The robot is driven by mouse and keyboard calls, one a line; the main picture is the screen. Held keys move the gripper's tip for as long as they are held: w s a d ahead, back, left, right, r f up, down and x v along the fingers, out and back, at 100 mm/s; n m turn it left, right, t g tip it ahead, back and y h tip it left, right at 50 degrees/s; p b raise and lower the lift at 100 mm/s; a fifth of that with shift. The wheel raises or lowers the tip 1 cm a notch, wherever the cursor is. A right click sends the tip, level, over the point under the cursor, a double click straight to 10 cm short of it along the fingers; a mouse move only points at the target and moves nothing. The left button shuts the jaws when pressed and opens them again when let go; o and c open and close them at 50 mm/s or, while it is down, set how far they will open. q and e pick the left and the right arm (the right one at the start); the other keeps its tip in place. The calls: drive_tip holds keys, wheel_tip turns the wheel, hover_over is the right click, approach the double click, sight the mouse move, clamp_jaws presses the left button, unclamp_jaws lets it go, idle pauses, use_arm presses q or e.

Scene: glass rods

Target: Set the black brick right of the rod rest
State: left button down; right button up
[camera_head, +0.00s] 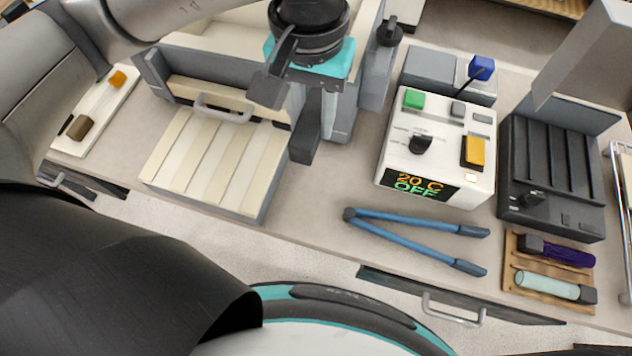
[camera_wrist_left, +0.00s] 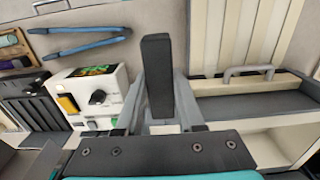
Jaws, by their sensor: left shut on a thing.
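My left gripper (camera_head: 303,108) hangs over the front of the bench, beside the cream slatted panel. It is shut on the black brick (camera_head: 305,142), a long dark block that sticks out below the fingers. In the left wrist view the black brick (camera_wrist_left: 156,78) stands out from between the grey fingers. The wooden rod rest (camera_head: 512,271) is at the front right of the bench. It bears a purple rod (camera_head: 567,254) and a pale green rod (camera_head: 545,285), each with a dark end. The right gripper is not in view.
Blue tongs (camera_head: 408,220) lie left of the rod rest. A white control box (camera_head: 398,165) and a black ribbed unit (camera_head: 550,165) stand behind. A wire rack (camera_head: 622,215) borders the narrow space right of the rest. The slatted panel (camera_head: 215,160) is left of the brick.

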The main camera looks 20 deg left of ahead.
use_arm(q)
drive_tip(key=b, duration=0.1)
hover_over(313, 192)
wheel_tip(313, 192, down, 15)
drive_tip(key=shift+a, duration=0.1)
drive_tip(key=shift+f, duration=0.5)
drive_tip(key=shift+f+b, duration=0.4)
drive_tip(key=shift+f, duration=1.45)
drive_tip(key=shift+f, duration=0.2)
drive_tip(key=c, duration=0.5)
unclamp_jaws()
drive_tip(key=shift+r, duration=0.15)
